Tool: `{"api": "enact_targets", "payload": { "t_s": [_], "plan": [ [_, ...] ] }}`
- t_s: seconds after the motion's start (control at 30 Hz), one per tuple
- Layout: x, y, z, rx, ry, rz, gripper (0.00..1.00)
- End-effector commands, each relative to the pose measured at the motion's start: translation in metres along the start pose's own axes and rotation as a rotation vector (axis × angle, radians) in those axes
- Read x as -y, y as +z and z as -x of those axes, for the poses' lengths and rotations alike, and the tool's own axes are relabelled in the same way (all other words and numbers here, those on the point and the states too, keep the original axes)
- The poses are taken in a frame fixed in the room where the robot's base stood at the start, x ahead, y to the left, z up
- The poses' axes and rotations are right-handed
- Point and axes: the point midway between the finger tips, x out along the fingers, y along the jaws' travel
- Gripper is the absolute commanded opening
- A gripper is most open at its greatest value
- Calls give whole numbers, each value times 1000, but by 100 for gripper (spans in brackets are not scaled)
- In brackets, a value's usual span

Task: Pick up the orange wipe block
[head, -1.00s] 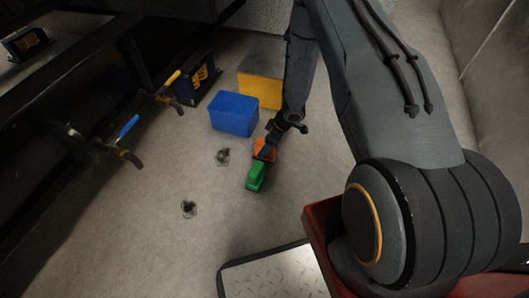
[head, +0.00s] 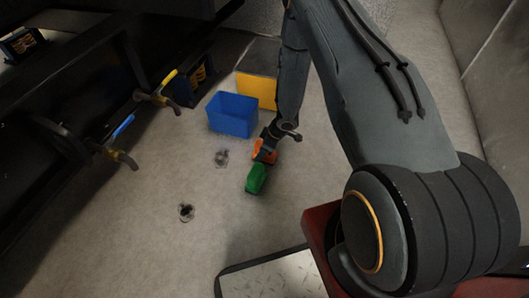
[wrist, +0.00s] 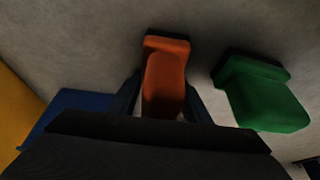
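The orange wipe block (head: 263,152) stands on the floor, partly hidden by my wrist in the head view. In the wrist view the orange wipe block (wrist: 165,80) lies between the two fingers of my gripper (wrist: 160,100), with a narrow gap visible on each side. My gripper is open around it and low over the floor. A green block (head: 256,178) of similar shape stands close by; it also shows in the wrist view (wrist: 260,95), to the right of my gripper and apart from it.
A blue bin (head: 232,114) and a yellow bin (head: 257,90) stand just beyond the blocks. Valves with a yellow handle (head: 169,78) and a blue handle (head: 123,126) stick out from the dark machine on the left. The floor left of the blocks is mostly clear.

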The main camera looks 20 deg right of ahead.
Motion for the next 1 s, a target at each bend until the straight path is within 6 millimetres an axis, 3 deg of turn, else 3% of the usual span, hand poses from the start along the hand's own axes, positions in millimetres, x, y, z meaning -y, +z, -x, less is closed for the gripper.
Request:
{"api": "enact_targets", "payload": {
  "t_s": [0.27,0.73,1.0],
  "plan": [
    [0,-1,3,0,0,0,14],
    [0,-32,77,-1,1,0,14],
    [0,-38,93,0,0,1,14]
  ]
}}
